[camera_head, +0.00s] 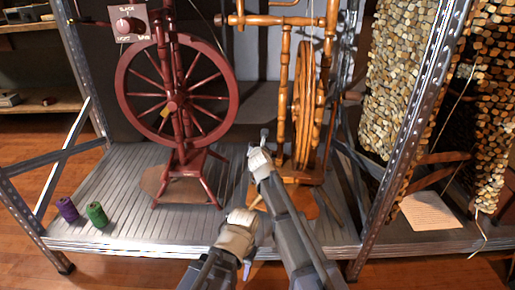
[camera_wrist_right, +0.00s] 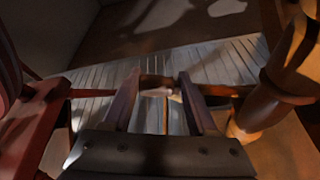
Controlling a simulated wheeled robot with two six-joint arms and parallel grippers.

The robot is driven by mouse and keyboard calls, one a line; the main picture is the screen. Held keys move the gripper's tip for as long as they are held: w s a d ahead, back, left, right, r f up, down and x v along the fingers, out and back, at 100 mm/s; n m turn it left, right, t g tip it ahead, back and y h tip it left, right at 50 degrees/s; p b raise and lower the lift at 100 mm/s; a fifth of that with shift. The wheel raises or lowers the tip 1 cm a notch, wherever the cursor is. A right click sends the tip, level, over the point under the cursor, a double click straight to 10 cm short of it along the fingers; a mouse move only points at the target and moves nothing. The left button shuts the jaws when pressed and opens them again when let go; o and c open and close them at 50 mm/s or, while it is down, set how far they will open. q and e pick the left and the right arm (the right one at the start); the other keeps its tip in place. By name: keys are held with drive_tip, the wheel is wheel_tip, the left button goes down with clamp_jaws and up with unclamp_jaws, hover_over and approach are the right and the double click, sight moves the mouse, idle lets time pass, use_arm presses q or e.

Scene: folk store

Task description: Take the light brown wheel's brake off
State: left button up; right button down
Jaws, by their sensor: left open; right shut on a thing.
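The light brown spinning wheel (camera_head: 306,105) stands upright on the metal shelf, its wheel seen nearly edge-on. My right gripper (camera_head: 264,136) is in front of its left side, near the left post. In the right wrist view, my right gripper (camera_wrist_right: 158,84) is shut on a small brown wooden piece (camera_wrist_right: 157,78) between its fingertips. Whether this piece is the brake cannot be told, and in the head view it is too small to make out. My left gripper (camera_head: 247,262) is open and low at the shelf's front edge, apart from the wheel.
A dark red spinning wheel (camera_head: 174,100) stands close on the left, with a "SLACK" dial box (camera_head: 128,24) above. Purple (camera_head: 67,210) and green (camera_head: 97,215) spools stand at the front left. A metal upright (camera_head: 415,110) and hanging beaded strands (camera_head: 400,75) are on the right.

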drive_tip(key=shift+d+r+m+y, duration=0.25)
drive_tip(key=shift+r+m+y, duration=0.2)
drive_tip(key=shift+m, duration=0.15)
drive_tip(key=shift+c, duration=0.9)
unclamp_jaws()
drive_tip(key=shift+r, duration=0.1)
drive_tip(key=p+v, duration=0.3)
drive_tip(key=v, duration=0.4)
drive_tip(key=shift+s, duration=0.45)
